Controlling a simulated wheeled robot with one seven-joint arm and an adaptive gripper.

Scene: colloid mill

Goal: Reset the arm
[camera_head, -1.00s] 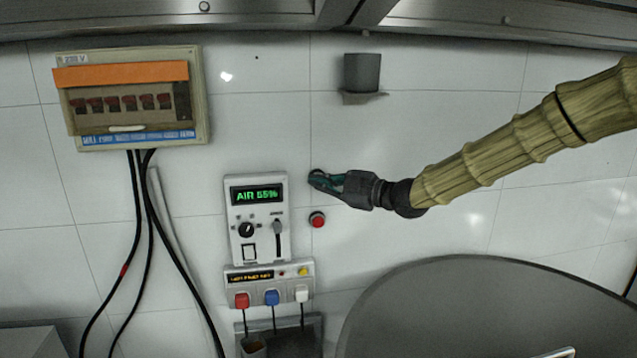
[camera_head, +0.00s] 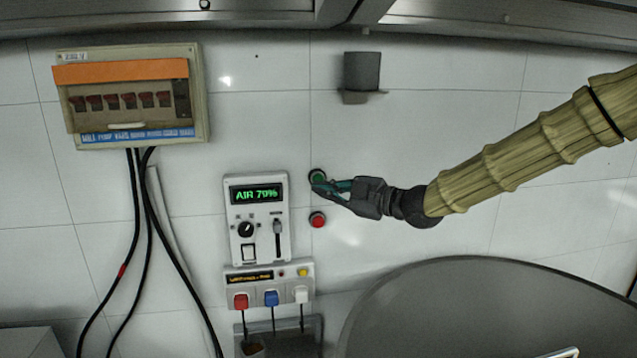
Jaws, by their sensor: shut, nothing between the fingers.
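My gripper (camera_head: 322,185) is shut and empty, with its fingertips pointing left at the tiled wall. The tips are right by a round green button (camera_head: 317,176) and partly overlap it in the picture; I cannot tell whether they touch it. My arm reaches in from the right edge, in a tan ribbed cover. A red button (camera_head: 317,220) sits on the wall just below the gripper. A white control panel (camera_head: 277,187) to the left reads AIR 70% and has a knob, a slider and a rocker switch.
A breaker box (camera_head: 198,100) with an orange lid hangs at upper left, with black cables below it. A socket strip (camera_head: 233,281) with red, blue and white plugs is under the panel. A dark cup-like holder (camera_head: 362,70) is above my gripper. A large dark round surface (camera_head: 480,310) fills the lower right.

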